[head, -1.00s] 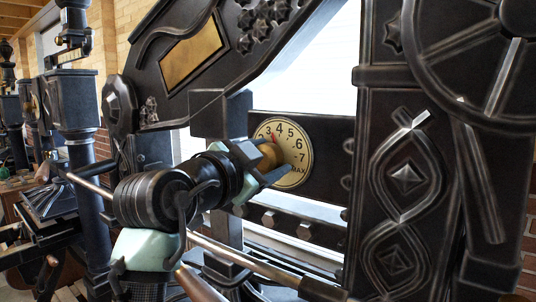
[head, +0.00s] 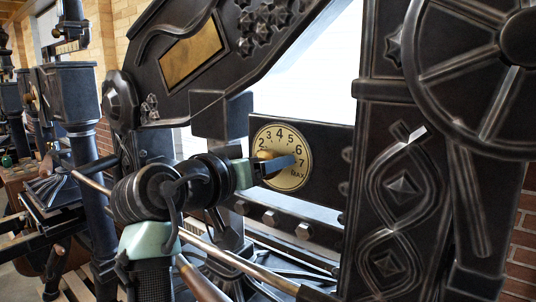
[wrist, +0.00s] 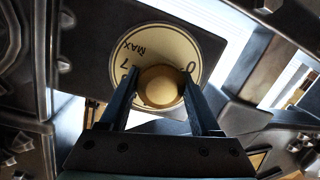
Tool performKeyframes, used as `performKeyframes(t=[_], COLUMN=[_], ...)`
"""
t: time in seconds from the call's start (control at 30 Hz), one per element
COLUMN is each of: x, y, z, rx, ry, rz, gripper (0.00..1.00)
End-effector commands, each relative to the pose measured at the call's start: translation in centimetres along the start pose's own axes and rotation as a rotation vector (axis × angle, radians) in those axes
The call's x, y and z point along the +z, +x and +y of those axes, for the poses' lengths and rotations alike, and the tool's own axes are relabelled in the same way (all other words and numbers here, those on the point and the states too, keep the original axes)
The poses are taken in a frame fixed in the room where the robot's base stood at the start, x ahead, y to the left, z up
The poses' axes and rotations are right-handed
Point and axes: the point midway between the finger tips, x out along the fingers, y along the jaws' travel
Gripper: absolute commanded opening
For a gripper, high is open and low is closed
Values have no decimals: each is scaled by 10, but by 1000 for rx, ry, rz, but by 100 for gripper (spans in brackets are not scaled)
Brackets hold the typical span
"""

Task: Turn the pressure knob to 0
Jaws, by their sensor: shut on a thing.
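The pressure dial (head: 296,177) is a round cream plate with black numerals on the dark press. In the head view 2 to 7 and MAX show around its edge; its left part is hidden. The pressure knob (wrist: 160,88) is a round brass knob at the dial's middle. My gripper (wrist: 160,79) is shut on the knob, with one dark finger on each side of it. In the head view my gripper (head: 277,166) covers most of the knob. In the wrist view the dial (wrist: 190,45) shows 0, 7 and MAX. No red pointer shows now.
A large spoked wheel (head: 429,77) and an ornate dark column (head: 398,230) stand right of the dial. A dark block (head: 222,116) sits just above my wrist. A row of bolts (head: 270,217) runs below the dial. Other presses stand at the left.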

Motion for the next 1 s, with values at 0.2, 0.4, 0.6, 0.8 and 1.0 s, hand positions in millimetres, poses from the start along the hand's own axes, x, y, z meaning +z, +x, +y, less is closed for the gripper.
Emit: performKeyframes(t=[0.2,0.4,0.6,0.8,1.0], x=[-2,-1,-1,0,1], y=[0,0,0,0,0], z=[0,0,0,0,-1], rx=[25,46,67,82,93], ry=[-207,-394,-566,-704,-795], rz=[-18,-33,-46,-57,-64], gripper=[8,8,8,8,8])
